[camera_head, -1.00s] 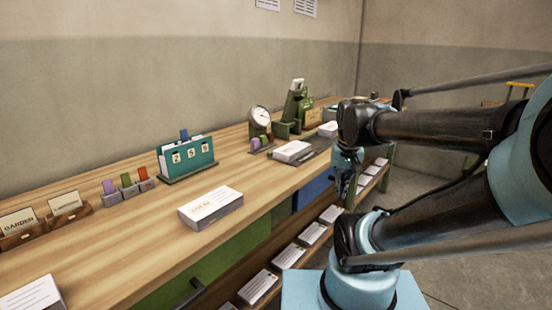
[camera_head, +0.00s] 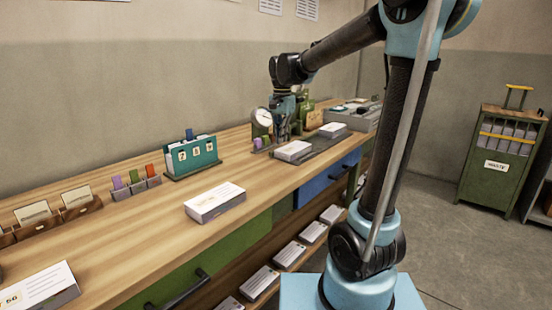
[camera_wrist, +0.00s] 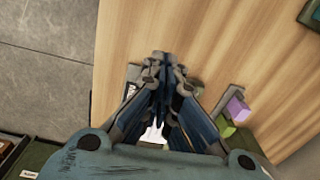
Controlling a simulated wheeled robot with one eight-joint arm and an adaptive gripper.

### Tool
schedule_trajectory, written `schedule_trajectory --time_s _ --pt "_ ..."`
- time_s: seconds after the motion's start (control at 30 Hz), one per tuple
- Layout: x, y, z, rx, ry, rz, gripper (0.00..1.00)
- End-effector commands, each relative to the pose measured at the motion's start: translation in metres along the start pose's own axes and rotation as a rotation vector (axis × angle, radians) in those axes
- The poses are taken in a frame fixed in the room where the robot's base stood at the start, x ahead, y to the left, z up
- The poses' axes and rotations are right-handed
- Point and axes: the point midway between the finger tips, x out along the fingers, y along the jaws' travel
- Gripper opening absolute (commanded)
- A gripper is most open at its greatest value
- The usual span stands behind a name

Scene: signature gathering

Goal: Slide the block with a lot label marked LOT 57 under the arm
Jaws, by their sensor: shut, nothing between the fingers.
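A white block (camera_head: 215,203) with an orange label lies alone on the middle of the bench; its lot number is too small to read surely. Another block (camera_head: 40,288), cut by the lower left edge, has a label ending in 56. Two more blocks lie farther along, one (camera_head: 293,151) on a dark base plate (camera_head: 322,146) and one (camera_head: 333,129) beyond it. The green device with the raised arm (camera_head: 310,114) is partly hidden behind my gripper. My gripper (camera_head: 282,138) points down, shut and empty, near the dial gauge. Its closed fingers show in the wrist view (camera_wrist: 160,62).
A dial gauge (camera_head: 261,118), a teal number-card holder (camera_head: 190,157) and small coloured tabs (camera_head: 136,182) stand along the bench's back. Wooden card stands (camera_head: 80,207) are at left. Several blocks lie on a lower shelf (camera_head: 287,256). A green cabinet (camera_head: 500,150) stands right.

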Motion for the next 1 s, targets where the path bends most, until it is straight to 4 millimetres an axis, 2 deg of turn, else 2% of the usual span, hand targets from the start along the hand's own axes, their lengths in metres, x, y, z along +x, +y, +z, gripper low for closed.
schedule_trajectory --time_s 0.03,0.1,0.3,0.47,0.57,1.0 --pt "0.0 -0.014 0.0 0.013 -0.003 0.005 0.0" --pt "0.0 -0.029 0.0 0.036 -0.007 0.01 0.0" --pt "0.001 -0.049 0.0 0.071 -0.011 0.018 0.0" --pt "0.009 -0.05 -0.001 0.076 -0.011 0.019 0.0" --pt "0.022 -0.049 -0.001 0.077 -0.011 0.019 0.0" --pt "0.093 -0.046 -0.001 0.078 -0.011 0.018 0.0"
